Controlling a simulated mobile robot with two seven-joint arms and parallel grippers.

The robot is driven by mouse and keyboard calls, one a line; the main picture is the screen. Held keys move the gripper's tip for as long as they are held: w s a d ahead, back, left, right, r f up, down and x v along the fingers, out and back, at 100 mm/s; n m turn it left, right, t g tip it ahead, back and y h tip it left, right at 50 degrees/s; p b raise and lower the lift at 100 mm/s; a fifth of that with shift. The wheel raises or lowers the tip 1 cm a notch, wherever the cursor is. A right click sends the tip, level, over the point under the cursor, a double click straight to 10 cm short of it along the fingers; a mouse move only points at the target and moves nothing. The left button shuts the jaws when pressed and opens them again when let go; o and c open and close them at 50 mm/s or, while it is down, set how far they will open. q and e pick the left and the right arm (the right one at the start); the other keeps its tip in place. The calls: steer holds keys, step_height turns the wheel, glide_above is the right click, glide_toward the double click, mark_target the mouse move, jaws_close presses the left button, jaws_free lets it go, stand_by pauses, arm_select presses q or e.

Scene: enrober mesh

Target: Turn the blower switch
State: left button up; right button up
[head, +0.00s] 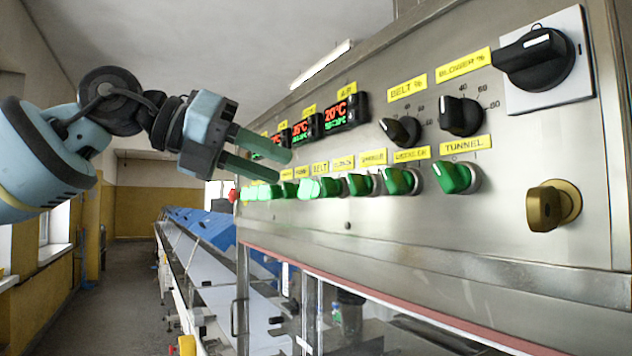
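A row of green switches runs along the steel control panel (420,225) under yellow labels. One label near the middle seems to read BLOWER, but it is small. The green switch (331,187) just below it is the likely blower switch. A black dial (460,116) labelled BLOWER % sits higher up on the right. My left gripper (284,167) comes in from the left with two green fingers spread apart and nothing between them. Its fingertips are left of that switch, overlapping the far end of the panel in the picture. My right gripper is out of view.
Red and green temperature displays (347,110) sit above the switches. A large black rotary switch (535,58) and a brass-coloured knob (552,206) are at the right. A long conveyor (200,262) runs back below left. The aisle floor (125,270) is clear.

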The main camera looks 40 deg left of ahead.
mark_target(321, 184)
arm_select(q)
steer(key=x, duration=0.7)
steer(key=shift+d, duration=0.1)
steer(key=shift+c, duration=0.2)
jaws_close()
